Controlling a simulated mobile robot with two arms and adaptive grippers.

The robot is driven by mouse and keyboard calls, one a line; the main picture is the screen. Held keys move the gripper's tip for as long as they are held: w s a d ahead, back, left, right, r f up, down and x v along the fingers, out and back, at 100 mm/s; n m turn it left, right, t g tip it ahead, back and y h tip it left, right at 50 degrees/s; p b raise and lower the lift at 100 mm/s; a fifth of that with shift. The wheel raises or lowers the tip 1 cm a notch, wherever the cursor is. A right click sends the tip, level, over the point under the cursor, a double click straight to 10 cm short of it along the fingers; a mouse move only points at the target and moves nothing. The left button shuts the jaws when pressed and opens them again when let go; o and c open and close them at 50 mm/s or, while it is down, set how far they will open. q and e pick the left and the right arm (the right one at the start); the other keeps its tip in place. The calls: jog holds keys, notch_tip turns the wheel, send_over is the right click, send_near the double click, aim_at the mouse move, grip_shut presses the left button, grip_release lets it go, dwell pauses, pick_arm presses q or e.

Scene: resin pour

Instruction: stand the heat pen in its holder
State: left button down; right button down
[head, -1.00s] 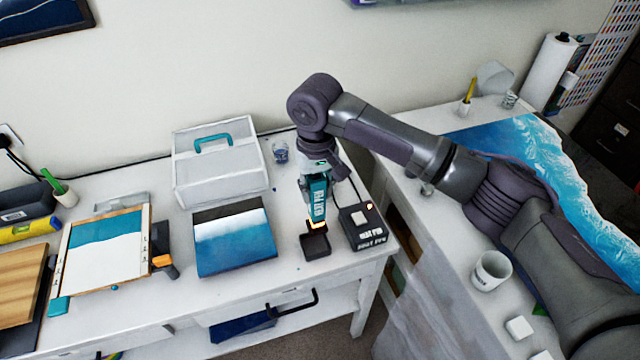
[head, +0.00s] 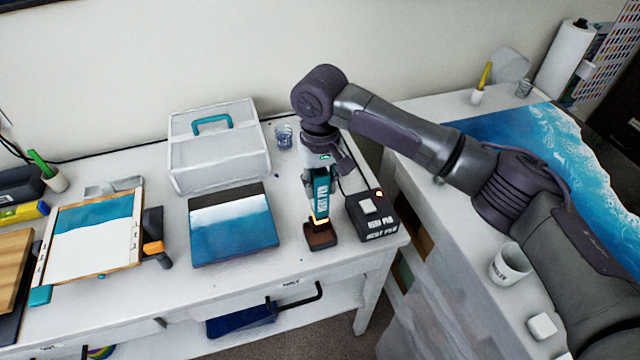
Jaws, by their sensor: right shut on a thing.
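The heat pen (head: 321,192) is teal with pale lettering and an orange-lit lower end. It is upright, with its lower end at the small dark holder (head: 320,236) on the white table. I cannot tell how deep it sits in the holder. My right gripper (head: 322,160) is shut on the upper part of the heat pen, coming down from above. Its fingers are partly hidden by my wrist. My left gripper is not in view.
A black heat pen base box (head: 378,228) stands close to the right of the holder. A blue-and-white panel (head: 235,230) lies to the left. A white case (head: 218,160) with a teal handle stands behind. A mug (head: 510,265) stands on the right-hand table.

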aim_at(320, 198)
jog(key=shift+f+b, duration=0.3)
jog(key=shift+f, duration=1.3)
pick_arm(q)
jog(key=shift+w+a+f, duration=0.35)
pick_arm(e)
jog(key=shift+f, duration=0.6)
jog(key=c, duration=0.7)
grip_release()
